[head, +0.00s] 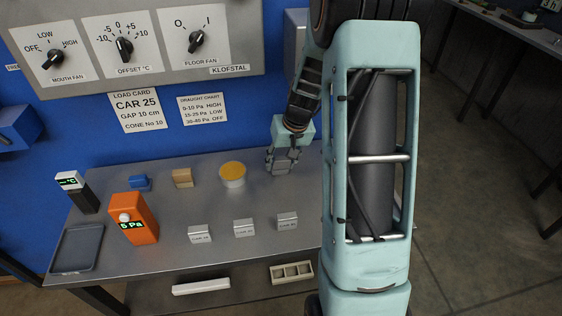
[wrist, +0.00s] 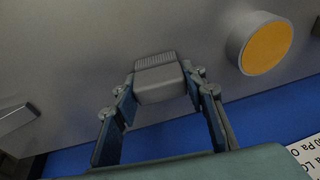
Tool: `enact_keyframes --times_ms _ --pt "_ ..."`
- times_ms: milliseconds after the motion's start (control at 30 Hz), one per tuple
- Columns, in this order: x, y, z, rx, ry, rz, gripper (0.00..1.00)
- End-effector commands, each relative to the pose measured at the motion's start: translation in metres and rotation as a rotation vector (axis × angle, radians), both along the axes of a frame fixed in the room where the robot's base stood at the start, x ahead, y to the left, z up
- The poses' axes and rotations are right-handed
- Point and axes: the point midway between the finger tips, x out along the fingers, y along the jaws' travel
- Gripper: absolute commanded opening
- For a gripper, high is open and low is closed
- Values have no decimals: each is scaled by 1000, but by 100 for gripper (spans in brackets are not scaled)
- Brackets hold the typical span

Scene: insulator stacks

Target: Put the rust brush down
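A small grey block with a finely ridged end, which I take to be the rust brush (wrist: 158,84), sits between the two fingers of my gripper (wrist: 159,80) in the wrist view. Both fingertips lie against its sides, so the gripper looks shut on it. In the head view my gripper (head: 283,160) points down over the back right of the grey bench (head: 150,255). The fingers and the brush are small and grey there. I cannot tell whether the brush touches the bench top.
A round tin with a yellow-orange top (head: 232,173) stands just left of my gripper. A tan block (head: 182,178), a blue piece (head: 140,182), an orange meter (head: 134,217) and a grey tray (head: 77,249) lie farther left. Several small labelled blocks (head: 244,228) line the front.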

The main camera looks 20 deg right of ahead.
Motion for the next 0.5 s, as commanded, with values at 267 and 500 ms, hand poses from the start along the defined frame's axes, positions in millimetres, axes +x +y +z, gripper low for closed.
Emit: enact_keyframes --times_ms 267,500 --pt "0 0 0 0 1 0 55" --pt "-1 0 1 0 2 0 55"
